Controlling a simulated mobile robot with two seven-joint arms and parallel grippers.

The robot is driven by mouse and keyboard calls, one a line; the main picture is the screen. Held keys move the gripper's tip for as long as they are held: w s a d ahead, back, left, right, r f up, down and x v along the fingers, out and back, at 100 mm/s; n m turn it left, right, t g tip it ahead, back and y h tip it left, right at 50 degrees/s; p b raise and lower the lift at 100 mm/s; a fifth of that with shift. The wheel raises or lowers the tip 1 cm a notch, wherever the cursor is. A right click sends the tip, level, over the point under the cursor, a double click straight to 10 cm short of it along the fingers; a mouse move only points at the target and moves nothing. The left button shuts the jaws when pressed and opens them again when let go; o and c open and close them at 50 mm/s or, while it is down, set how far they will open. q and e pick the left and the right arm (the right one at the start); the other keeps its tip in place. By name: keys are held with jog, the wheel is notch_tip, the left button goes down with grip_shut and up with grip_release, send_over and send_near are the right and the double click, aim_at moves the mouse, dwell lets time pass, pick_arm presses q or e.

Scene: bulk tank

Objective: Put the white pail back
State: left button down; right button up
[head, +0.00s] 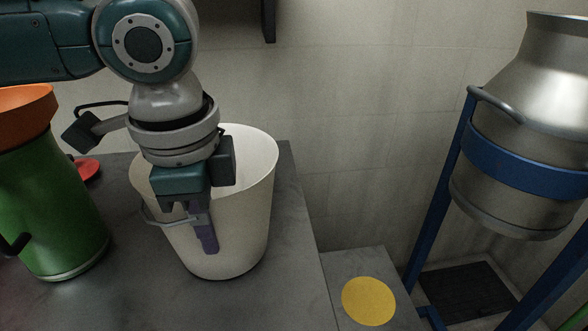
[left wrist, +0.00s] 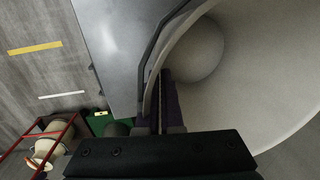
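The white pail (head: 245,215) stands upright on the grey counter (head: 150,305), close to its right edge. A thin wire handle hangs along its outside. My left gripper (head: 205,225) reaches down from above at the near side of the pail's rim. One purple finger shows outside the wall; the other is mostly hidden. In the left wrist view the pail (left wrist: 265,75) fills the right side, and its rim runs in between the close-set fingers (left wrist: 160,115), which look shut on it. My right gripper is not in view.
A green can with an orange funnel-like top (head: 55,205) stands left of the pail. A yellow disc (head: 369,301) lies on a lower grey surface at right. A steel churn (head: 530,130) sits in a blue frame (head: 440,195) further right. A wall stands behind.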

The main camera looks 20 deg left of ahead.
pick_arm(q)
jog(key=c, duration=1.5)
grip_release()
jog(key=shift+f, duration=0.1)
jog(key=o, duration=0.4)
